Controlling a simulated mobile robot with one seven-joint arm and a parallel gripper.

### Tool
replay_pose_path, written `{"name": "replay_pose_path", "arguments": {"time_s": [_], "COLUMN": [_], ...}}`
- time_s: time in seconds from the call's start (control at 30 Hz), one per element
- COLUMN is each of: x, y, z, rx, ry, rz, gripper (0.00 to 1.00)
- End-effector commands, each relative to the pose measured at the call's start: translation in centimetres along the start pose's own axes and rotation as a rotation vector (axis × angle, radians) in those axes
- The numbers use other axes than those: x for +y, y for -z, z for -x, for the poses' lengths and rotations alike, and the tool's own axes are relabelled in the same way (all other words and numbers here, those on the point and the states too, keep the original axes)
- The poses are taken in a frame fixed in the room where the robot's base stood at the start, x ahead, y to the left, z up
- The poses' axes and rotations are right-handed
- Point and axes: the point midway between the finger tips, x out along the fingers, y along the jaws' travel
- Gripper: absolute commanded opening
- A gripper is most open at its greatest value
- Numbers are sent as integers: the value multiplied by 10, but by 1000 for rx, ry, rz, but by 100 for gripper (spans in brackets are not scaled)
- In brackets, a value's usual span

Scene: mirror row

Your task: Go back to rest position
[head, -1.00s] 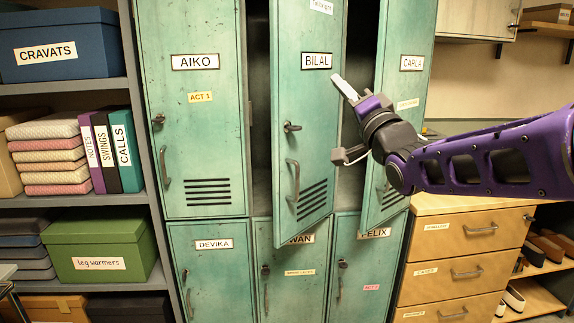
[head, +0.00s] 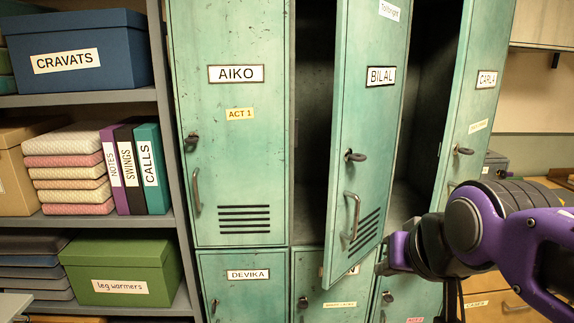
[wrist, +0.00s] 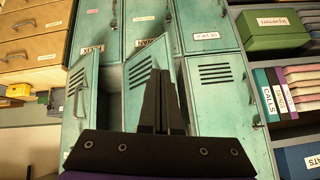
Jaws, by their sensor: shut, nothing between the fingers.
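My gripper (wrist: 162,100) is shut and empty in the wrist view, its two dark fingers together in front of the green lockers. In the head view my arm comes in from the lower right, and the purple and dark wrist hides part of the lockers; the fingers are hard to make out there. The BILAL door (head: 368,130) stands ajar, with a handle and a key in its lock. The CARLA door (head: 476,100) also stands open. The AIKO door (head: 236,150) is closed.
A shelf at the left holds a blue CRAVATS box (head: 75,50), folded cloths (head: 65,175), binders (head: 133,170) and a green leg warmers box (head: 120,270). The DEVIKA door (head: 245,290) is below AIKO. A wooden drawer unit (head: 490,305) is at the lower right, partly behind my arm.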

Motion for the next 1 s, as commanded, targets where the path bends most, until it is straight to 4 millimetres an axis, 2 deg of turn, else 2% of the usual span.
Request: {"name": "replay_pose_path", "arguments": {"time_s": [0.1, 0.2, 0.3, 1.0], "x": [-7, -14, -16, -15], "y": [-33, -50, -58, -59], "z": [3, 3, 3, 4], "rx": [-122, -190, -224, -227], "ry": [-54, -75, -84, -83], "rz": [83, 128, 149, 151], "gripper": [0, 0, 0, 0]}}
